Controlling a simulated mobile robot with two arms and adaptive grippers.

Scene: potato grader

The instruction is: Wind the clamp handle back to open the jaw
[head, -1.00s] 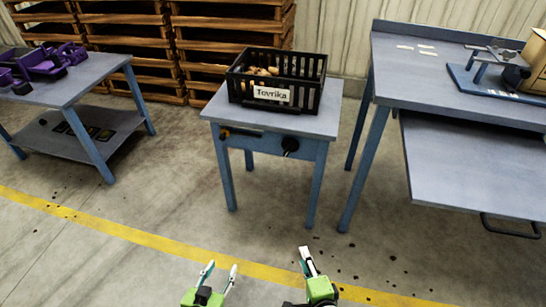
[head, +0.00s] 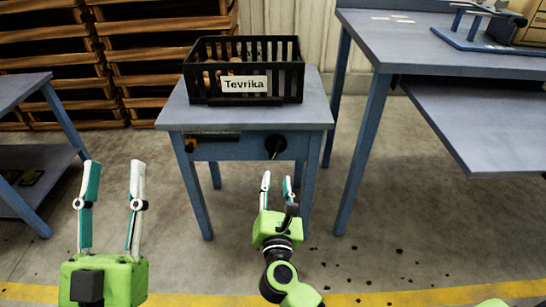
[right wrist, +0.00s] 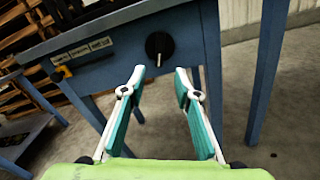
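No clamp jaw is plainly visible. A round black knob or handle (head: 275,146) sits on the front of the small blue-grey table (head: 318,113); it also shows in the right wrist view (right wrist: 159,47). A blue-based fixture with a grey bar (head: 478,25) on the right bench is cut off by the frame; I cannot tell whether it is a clamp. My right gripper (head: 277,182) is open and empty, its fingertips short of and below the knob. My left gripper (head: 115,170) is open and empty, in front and to the left of the small table.
A black crate labelled Tevrika (head: 195,88) holds potatoes on the small table. A yellow-orange part (right wrist: 62,73) is at the table's front left. The right bench (head: 385,45) and left table (head: 25,85) flank it. Wooden pallets (head: 160,25) stand behind. The floor between is open.

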